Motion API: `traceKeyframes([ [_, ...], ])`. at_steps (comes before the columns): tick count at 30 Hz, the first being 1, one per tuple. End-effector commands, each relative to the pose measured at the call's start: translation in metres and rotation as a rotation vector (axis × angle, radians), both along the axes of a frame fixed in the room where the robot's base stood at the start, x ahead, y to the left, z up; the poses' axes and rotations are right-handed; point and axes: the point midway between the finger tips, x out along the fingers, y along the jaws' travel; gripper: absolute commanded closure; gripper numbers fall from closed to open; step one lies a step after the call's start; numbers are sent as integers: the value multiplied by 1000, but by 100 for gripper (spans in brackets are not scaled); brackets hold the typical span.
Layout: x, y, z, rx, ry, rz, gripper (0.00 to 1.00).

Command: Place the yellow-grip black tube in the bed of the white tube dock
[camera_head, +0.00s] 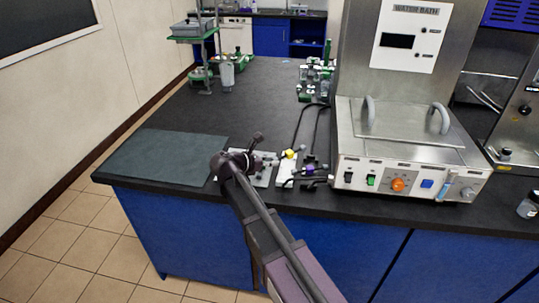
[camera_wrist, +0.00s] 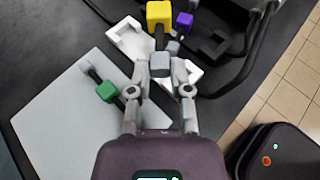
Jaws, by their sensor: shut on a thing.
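My gripper (camera_wrist: 160,68) is shut on the yellow-grip black tube (camera_wrist: 158,13). A grey block of it sits between my fingertips, and the yellow grip shows just beyond them. In the head view the yellow grip (camera_head: 290,154) appears over the white tube dock (camera_head: 284,179). In the wrist view the dock (camera_wrist: 130,40) lies below and behind the tube, its middle covered by tube and fingers. The yellow grip looks closer to the wrist camera than the dock. I cannot tell whether the tube touches the bed.
A purple-grip piece (camera_wrist: 184,21) stands beside the dock. A green-grip black tube (camera_wrist: 106,91) lies over a pale grey plate (camera_wrist: 60,125). Black cables (camera_wrist: 262,45) and the water bath (camera_head: 400,150) are on the right.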

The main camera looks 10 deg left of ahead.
Motion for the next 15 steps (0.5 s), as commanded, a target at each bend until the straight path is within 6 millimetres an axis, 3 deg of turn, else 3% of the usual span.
traceKeyframes([
  [1, 12, 4, 2, 0, 0, -5, 100],
  [4, 20, 6, 3, 0, 0, -10, 100],
  [15, 23, 5, 2, 0, 0, -13, 100],
])
